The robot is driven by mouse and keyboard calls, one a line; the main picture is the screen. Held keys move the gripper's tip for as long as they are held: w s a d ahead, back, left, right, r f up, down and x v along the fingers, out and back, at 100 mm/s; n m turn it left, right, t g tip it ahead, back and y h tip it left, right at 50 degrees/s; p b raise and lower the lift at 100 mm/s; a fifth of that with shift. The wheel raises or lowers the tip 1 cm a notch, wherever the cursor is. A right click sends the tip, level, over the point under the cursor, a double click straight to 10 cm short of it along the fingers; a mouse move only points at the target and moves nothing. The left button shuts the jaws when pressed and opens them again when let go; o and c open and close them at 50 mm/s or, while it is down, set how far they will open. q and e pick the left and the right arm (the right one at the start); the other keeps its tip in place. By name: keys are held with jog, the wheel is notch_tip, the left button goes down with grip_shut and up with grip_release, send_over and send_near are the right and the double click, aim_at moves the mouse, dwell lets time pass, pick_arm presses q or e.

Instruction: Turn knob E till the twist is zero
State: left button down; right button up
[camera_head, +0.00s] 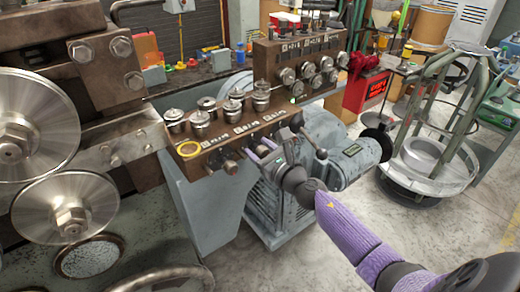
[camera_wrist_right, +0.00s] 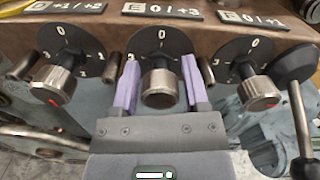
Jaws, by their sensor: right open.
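In the right wrist view, three metal knobs with black dials sit in a row on the brown panel (camera_wrist_right: 95,35). The label (camera_wrist_right: 162,12) above the middle knob (camera_wrist_right: 159,88) seems to start with E; its dial (camera_wrist_right: 158,45) has 0 at the top. My right gripper (camera_wrist_right: 158,85) is open, with one purple finger on each side of this knob. I cannot tell whether the fingers touch it. The knob's pointer mark does not show. In the head view my right gripper (camera_head: 262,152) is at the panel's front, hiding the knob. My left gripper is out of view.
In the wrist view, neighbouring knobs stand close at left (camera_wrist_right: 54,83) and right (camera_wrist_right: 259,92). Thin metal pegs stick out between the dials.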

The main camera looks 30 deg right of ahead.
grip_shut()
